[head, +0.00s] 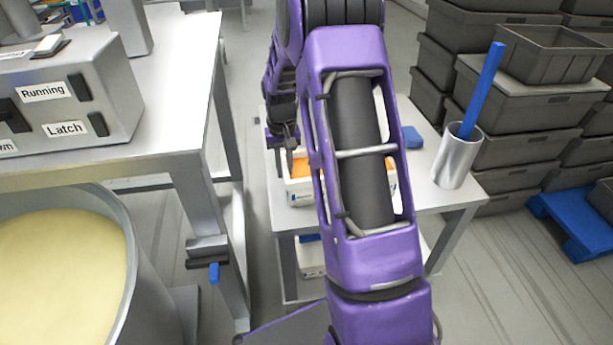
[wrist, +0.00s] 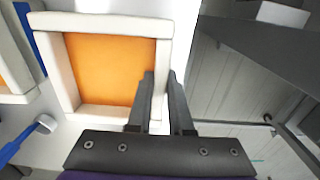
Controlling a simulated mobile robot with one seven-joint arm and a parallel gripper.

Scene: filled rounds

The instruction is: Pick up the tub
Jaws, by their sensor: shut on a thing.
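The tub (head: 299,193) is white and squarish with orange contents, at the left edge of the small table in the head view. My arm hides part of it there. In the wrist view the tub (wrist: 118,22) shows from above, with its orange inside facing me. My gripper (wrist: 161,95) is shut on its right wall, one finger inside and one outside. In the head view my gripper (head: 287,150) is at the tub's far left side. I cannot tell whether the tub touches the table.
The small table (head: 440,205) bears a metal cup (head: 457,160) with a blue handle standing in it. Another white-rimmed tub (wrist: 14,98) is close on the left. A workbench (head: 185,120) stands left, across a gap. Grey crates (head: 530,130) are stacked right.

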